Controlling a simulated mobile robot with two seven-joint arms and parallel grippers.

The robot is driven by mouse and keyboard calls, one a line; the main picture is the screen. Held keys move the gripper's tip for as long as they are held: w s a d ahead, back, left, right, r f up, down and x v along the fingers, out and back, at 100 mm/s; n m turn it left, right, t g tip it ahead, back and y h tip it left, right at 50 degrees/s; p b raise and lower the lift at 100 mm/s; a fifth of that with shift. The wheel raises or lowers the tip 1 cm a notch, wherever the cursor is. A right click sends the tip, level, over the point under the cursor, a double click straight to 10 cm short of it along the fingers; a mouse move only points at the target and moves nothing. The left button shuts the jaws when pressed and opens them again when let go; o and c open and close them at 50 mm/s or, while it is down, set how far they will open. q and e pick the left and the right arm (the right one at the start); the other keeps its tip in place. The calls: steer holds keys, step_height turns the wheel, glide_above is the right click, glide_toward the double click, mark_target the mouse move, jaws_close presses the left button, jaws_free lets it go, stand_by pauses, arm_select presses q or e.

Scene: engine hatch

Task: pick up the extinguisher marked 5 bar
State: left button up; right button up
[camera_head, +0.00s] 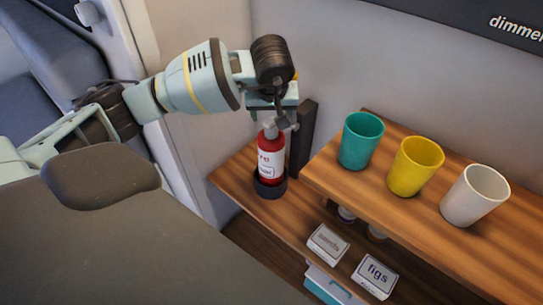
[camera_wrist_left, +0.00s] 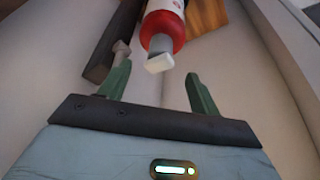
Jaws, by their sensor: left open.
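A red extinguisher (camera_head: 270,158) with a white label and a pale top stands upright in a dark round holder (camera_head: 270,187) on the lower wooden shelf. The label's writing is too small for me to read a pressure. My left gripper (camera_head: 277,118) is just above the extinguisher's top in the head view. In the left wrist view the left gripper (camera_wrist_left: 160,92) is open, its two green fingers apart. The extinguisher's pale top (camera_wrist_left: 159,63) lies just beyond the fingertips, between their lines, and nothing is held. My right gripper does not show.
A dark upright post (camera_head: 303,137) stands right beside the extinguisher. The upper wooden shelf (camera_head: 400,225) carries a teal cup (camera_head: 361,140), a yellow cup (camera_head: 415,166) and a white cup (camera_head: 474,195). Below are small white boxes, one marked figs (camera_head: 375,275). The wall is close behind.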

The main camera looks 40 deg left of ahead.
mark_target(272, 121)
arm_select(q)
steer(key=shift+x, duration=2.55)
steer(key=shift+c, duration=0.3)
jaws_close()
steer(key=shift+w+r, duration=0.15)
steer(key=shift+r, duration=0.05)
